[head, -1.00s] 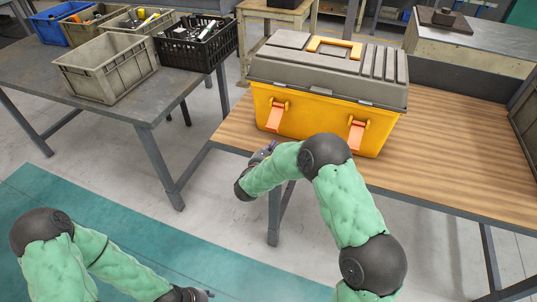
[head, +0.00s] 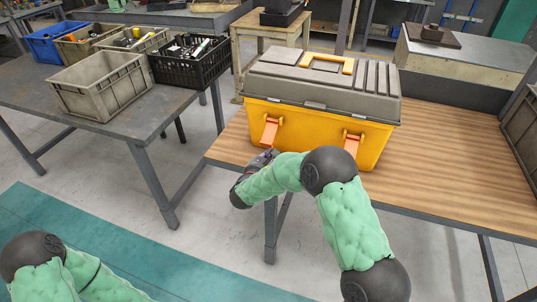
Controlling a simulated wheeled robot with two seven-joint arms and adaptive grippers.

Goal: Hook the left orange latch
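The toolbox (head: 300,123) has a yellow body and a grey lid, which is down. It stands on the wooden bench. The left orange latch (head: 270,131) and the right orange latch (head: 353,144) are on its front. Both lie below the lid's edge and appear to lean outward, not over the lid. My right gripper (head: 270,154) is just below the left latch, in front of the toolbox, small and partly hidden by its own arm. I see no contact with the latch, and its fingers are too unclear to read. My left gripper is out of the picture at the bottom.
The wooden bench (head: 450,165) is clear to the right of the toolbox. A metal table (head: 130,128) at the left holds a grey bin (head: 100,88), a black crate (head: 190,68) and other bins. Open floor lies between the table and bench.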

